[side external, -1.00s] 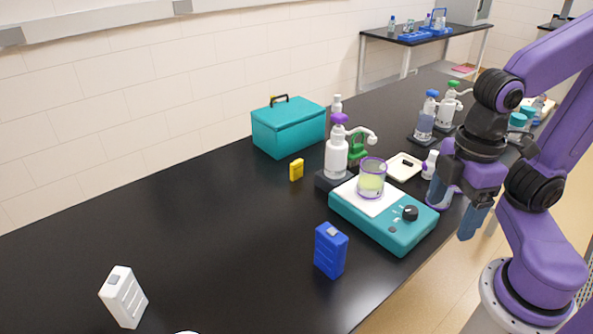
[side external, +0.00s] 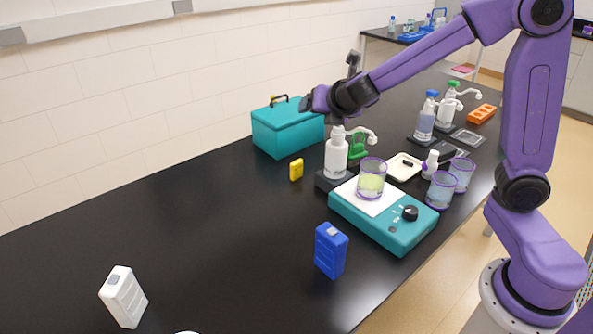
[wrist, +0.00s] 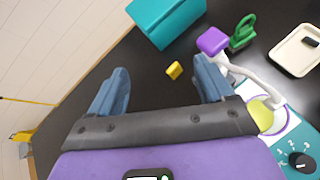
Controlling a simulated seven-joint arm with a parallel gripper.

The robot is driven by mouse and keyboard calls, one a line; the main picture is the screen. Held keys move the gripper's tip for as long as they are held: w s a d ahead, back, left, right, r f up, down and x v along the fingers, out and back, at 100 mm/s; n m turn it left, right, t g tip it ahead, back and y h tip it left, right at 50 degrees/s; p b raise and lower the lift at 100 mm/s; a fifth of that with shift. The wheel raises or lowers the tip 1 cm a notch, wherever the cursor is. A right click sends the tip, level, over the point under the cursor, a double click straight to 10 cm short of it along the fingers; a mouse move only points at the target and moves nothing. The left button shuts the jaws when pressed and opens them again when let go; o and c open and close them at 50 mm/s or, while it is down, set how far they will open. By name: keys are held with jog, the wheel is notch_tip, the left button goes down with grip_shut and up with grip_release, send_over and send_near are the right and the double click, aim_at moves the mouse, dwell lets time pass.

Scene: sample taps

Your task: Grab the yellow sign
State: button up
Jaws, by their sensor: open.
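A small yellow block (side external: 296,169), the likeliest match for the yellow sign, stands on the black bench in front of the teal box. No lettering shows on it. In the wrist view the yellow block (wrist: 174,70) appears between my fingers, nearer the right one, beyond the fingertips and untouched. My gripper (wrist: 163,82) is open and empty, its two blue fingers spread wide. In the side view my arm reaches over the bench toward the teal box, with the fingers hidden. Another yellow item (wrist: 21,135) shows at the wrist view's left edge, too unclear to identify.
The teal box (side external: 287,130) stands behind the block. A white pump bottle (side external: 337,157), a green item (side external: 357,147) and the teal stirrer (side external: 410,232) with a beaker (side external: 371,180) are to its right. A blue block (side external: 330,250) is nearer the front.

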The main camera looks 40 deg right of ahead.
jog(key=w+d+f+n+t, duration=0.1)
jog(key=w+f+n+t, duration=0.1)
jog(key=w+n, duration=0.5)
send_over(297, 164)
jog(key=s+a, duration=0.1)
jog(key=s, duration=0.3)
notch_tip(297, 164, down, 12)
jog(key=r, duration=0.1)
jog(key=shift+y, duration=0.3)
jog(key=f, duration=0.5)
jog(key=w+f, duration=0.1)
jog(key=f, duration=0.2)
jog(key=shift+d, duration=0.2)
jog(key=shift+x, duration=3.15)
jog(key=shift+f, duration=0.1)
jog(key=shift+c, duration=0.3)
jog(key=c, duration=1)
